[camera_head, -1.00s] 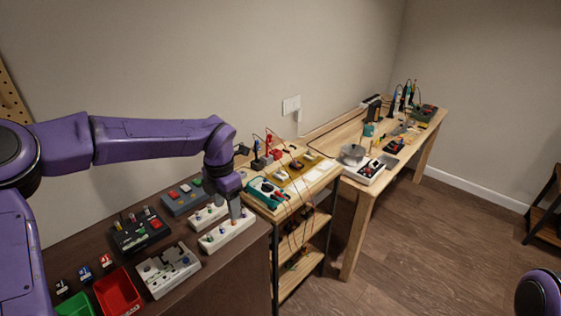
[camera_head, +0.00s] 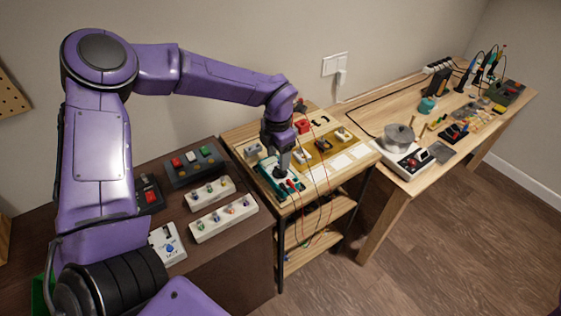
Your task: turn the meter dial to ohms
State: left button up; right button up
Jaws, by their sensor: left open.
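The teal meter (camera_head: 266,184) lies on the small wooden bench, with red and dark leads running from it. My left gripper (camera_head: 281,172) points down right over the meter, its jaws open. The fingertips are at or just above the meter's face; I cannot tell whether they touch it. The dial is hidden or too small to make out, so its setting cannot be read. My right gripper is out of view.
Beside the meter are a yellow board (camera_head: 322,148) and white sheets (camera_head: 350,158). Red leads hang over the front edge of the bench.

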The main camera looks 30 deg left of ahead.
aim_at(278, 165)
pick_arm(q)
jog(key=f, duration=0.5)
jog(key=shift+w+p, duration=0.35)
jog(key=shift+s, duration=0.15)
jog(key=shift+c, duration=0.6)
jog(key=c, duration=0.7)
jog(key=shift+o, duration=0.2)
